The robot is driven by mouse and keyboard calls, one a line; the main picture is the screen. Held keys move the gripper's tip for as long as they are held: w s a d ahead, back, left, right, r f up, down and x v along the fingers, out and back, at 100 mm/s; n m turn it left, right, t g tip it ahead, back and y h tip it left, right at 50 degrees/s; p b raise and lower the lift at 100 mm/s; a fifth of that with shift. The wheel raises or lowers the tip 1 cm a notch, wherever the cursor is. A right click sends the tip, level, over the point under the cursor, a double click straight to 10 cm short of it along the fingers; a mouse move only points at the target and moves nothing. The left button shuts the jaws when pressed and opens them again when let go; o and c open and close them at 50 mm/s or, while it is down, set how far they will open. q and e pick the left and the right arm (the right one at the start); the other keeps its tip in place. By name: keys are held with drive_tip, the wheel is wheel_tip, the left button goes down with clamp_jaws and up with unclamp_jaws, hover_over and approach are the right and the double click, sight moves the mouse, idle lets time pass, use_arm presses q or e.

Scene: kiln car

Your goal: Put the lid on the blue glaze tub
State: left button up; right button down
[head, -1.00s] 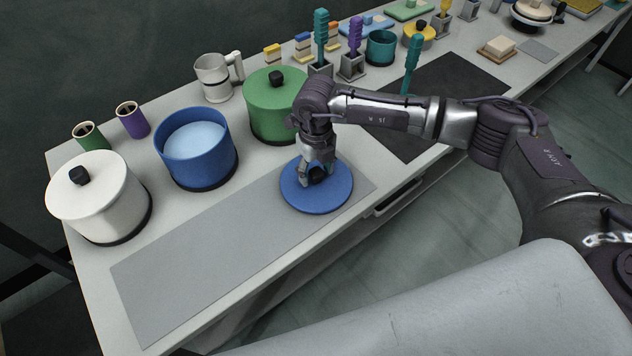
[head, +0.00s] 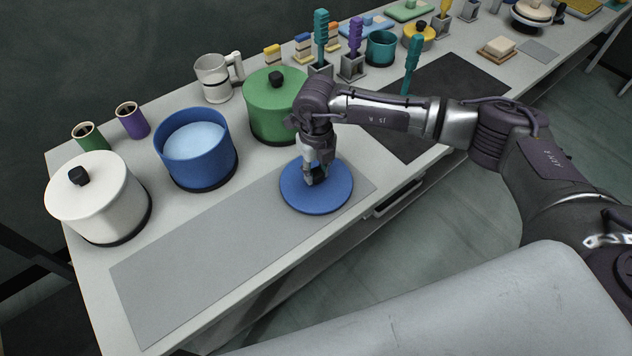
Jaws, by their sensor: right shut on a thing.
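The blue glaze tub (head: 197,162) stands uncovered on the bench, with pale blue glaze inside. The round blue lid (head: 298,192) lies flat on the grey mat, to the right of the tub and nearer to me. My right gripper (head: 315,180) comes down over the lid and is shut on its dark knob, which the fingers partly hide. The lid appears to rest on the mat still. My left gripper is not in view.
A lidded white tub (head: 98,203) stands left of the blue one and a lidded green tub (head: 270,112) right of it. Behind are a pitcher (head: 216,82), a purple cup (head: 132,121) and a green cup (head: 88,137). The grey mat (head: 190,265) is clear left of the lid.

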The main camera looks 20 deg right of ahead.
drive_tip(key=shift+r+p, duration=0.3)
drive_tip(key=shift+r, duration=0.2)
idle(0.5)
drive_tip(key=shift+r+p, duration=0.9)
drive_tip(key=shift+r, duration=0.75)
